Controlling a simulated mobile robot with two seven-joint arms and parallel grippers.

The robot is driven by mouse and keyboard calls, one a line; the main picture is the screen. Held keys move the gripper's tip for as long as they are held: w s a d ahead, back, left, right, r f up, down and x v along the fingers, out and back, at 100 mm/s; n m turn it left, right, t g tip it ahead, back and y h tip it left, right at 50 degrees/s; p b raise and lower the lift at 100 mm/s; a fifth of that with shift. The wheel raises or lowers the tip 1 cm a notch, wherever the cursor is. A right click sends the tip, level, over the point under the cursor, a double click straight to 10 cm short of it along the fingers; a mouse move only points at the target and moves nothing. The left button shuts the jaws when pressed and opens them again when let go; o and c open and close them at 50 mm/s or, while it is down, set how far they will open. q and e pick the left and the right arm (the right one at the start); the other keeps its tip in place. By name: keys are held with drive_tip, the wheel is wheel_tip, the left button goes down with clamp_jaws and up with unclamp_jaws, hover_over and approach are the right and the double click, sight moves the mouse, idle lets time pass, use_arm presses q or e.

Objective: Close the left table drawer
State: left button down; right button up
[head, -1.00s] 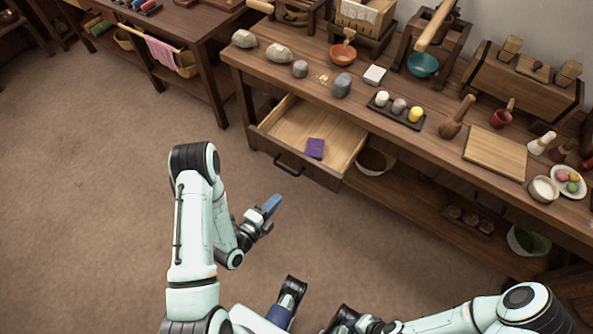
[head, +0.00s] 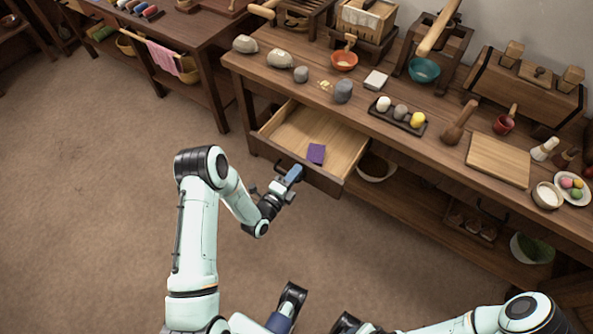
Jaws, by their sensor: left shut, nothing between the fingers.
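The left table drawer (head: 345,150) is pulled out from under the long wooden table. A small purple block (head: 316,153) lies inside it. My left gripper (head: 295,173) is shut and empty, at the drawer's front near its dark handle, which it partly hides. I cannot tell whether the fingers touch the drawer front. My right arm comes in at the bottom right; its gripper (head: 345,323) shows only in part at the bottom edge, low and far from the drawer, and its fingers cannot be made out.
The long table (head: 440,145) holds stones, an orange bowl (head: 344,60), a dark tray (head: 397,117) and a cutting board (head: 498,160). The floor left of my left arm is clear.

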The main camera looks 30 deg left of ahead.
use_arm(q)
drive_tip(key=shift+w, duration=0.45)
drive_tip(key=shift+w+d, duration=0.1)
use_arm(e)
drive_tip(key=shift+f, duration=0.1)
